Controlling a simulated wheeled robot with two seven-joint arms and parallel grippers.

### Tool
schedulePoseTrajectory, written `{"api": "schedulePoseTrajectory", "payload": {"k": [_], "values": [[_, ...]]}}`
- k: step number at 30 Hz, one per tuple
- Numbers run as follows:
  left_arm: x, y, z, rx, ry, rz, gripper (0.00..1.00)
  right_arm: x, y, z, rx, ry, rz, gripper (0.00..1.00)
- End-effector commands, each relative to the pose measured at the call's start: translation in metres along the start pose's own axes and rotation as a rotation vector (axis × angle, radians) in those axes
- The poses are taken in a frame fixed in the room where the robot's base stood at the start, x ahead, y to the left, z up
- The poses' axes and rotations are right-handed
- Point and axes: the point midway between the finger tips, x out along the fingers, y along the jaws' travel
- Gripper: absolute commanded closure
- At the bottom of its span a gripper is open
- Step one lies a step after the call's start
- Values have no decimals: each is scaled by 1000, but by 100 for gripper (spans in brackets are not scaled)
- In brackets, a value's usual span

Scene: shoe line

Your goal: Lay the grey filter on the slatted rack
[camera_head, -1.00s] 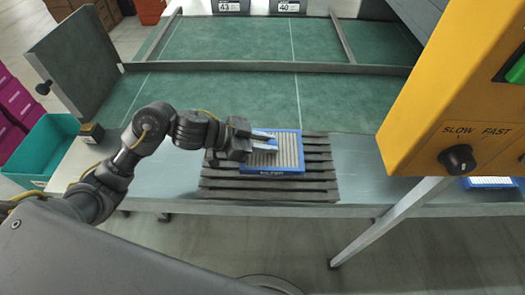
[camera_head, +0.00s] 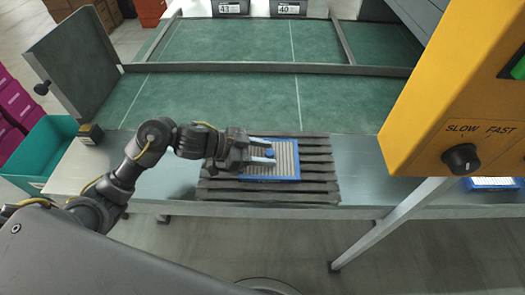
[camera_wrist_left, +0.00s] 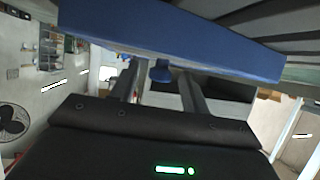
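The grey filter (camera_head: 285,163), a pleated panel in a blue frame, lies on the dark slatted rack (camera_head: 325,185) on the table. It looks flat there. Its left part is partly hidden by my left gripper (camera_head: 264,151), which reaches in from the left. The fingers are apart, with the filter's blue knob between them and a gap visible on each side. In the left wrist view, the filter's blue edge (camera_wrist_left: 170,38) spans the top, and the knob (camera_wrist_left: 159,71) shows between the two spread fingers. My right gripper is not in view.
A yellow control box (camera_head: 450,90) with a black dial hangs at the right. A green belt (camera_head: 230,100) with metal rails lies behind the rack. A teal bin (camera_head: 45,150) stands at the left. Bare grey table (camera_head: 365,165) is free right of the rack.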

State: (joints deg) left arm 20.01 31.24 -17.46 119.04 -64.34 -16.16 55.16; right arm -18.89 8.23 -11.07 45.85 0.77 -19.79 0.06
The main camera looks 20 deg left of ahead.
Motion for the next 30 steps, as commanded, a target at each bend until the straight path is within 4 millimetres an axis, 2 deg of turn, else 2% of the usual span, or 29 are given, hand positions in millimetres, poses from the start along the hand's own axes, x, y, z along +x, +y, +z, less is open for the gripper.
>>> {"api": "schedulePoseTrajectory", "payload": {"k": [8,11,21,27,30], "values": [[-1,0,-3,1,0,0,54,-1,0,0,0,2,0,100],[-11,-1,-3,1,-1,-2,54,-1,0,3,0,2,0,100],[-80,-1,-2,1,-4,-3,54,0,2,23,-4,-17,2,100],[-110,0,-1,-1,-3,-2,54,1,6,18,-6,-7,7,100],[-118,0,-2,0,-1,-1,54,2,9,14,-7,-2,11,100]]}}
